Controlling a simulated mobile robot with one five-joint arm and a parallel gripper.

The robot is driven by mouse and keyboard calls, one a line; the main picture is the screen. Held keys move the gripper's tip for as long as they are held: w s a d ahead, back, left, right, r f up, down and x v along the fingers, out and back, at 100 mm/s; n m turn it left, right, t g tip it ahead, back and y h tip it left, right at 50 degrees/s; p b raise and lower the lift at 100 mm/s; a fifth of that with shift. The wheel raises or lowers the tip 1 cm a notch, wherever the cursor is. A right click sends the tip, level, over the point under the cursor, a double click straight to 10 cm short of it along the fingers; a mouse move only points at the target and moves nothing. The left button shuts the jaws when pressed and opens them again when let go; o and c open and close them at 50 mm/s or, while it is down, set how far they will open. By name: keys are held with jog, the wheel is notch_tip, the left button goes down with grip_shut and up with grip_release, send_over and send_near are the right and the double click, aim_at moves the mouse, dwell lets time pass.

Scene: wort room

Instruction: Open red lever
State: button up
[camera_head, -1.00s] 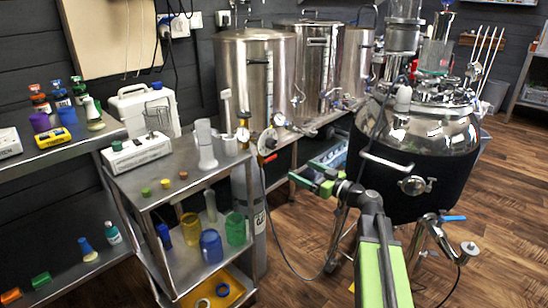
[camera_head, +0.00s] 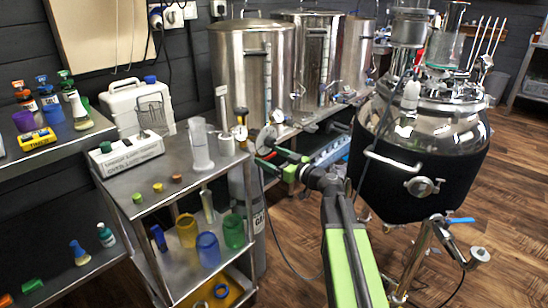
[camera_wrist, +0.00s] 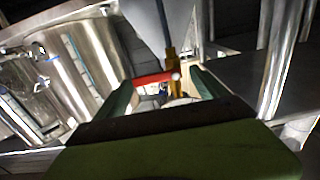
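The red lever (camera_wrist: 152,78) lies across the middle of the wrist view, joined at its right end to a brass valve stem (camera_wrist: 172,66). My gripper (camera_wrist: 162,80) is open, with one green finger to the left of the lever and one to the right. The lever shows in the gap between them; I cannot tell if either finger touches it. In the head view my gripper (camera_head: 267,154) is at the valve by the pressure gauges, above the grey gas cylinder (camera_head: 259,220). The lever there is tiny and largely hidden by the fingers.
A steel shelf cart (camera_head: 150,185) with cups and small caps stands close to the left of my gripper. Steel kettles (camera_head: 235,75) stand behind. A black-jacketed vessel (camera_head: 430,165) stands to the right, near my arm. A thin hose hangs below the valve. Wood floor is open at the right.

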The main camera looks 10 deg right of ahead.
jog(key=shift+d, duration=0.25)
jog(key=c, duration=1.2)
jog(key=shift+f+m, duration=0.15)
jog(key=shift+m, duration=0.15)
jog(key=shift+s+a+f+m+b, duration=0.25)
jog(key=shift+f+m+b, duration=0.3)
jog(key=shift+m, duration=2.25)
jog(key=shift+s+a+f+m+b, duration=0.1)
jog(key=shift+a+f+m+b, duration=0.3)
jog(key=shift+m, duration=2.4)
jog(key=shift+s+a+f+m+b, duration=0.15)
jog(key=shift+f+m+b, duration=0.55)
jog(key=shift+m, duration=2.1)
jog(key=shift+s, duration=0.1)
jog(key=o, duration=1.4)
jog(key=shift+r, duration=0.1)
jog(key=shift+c, duration=0.2)
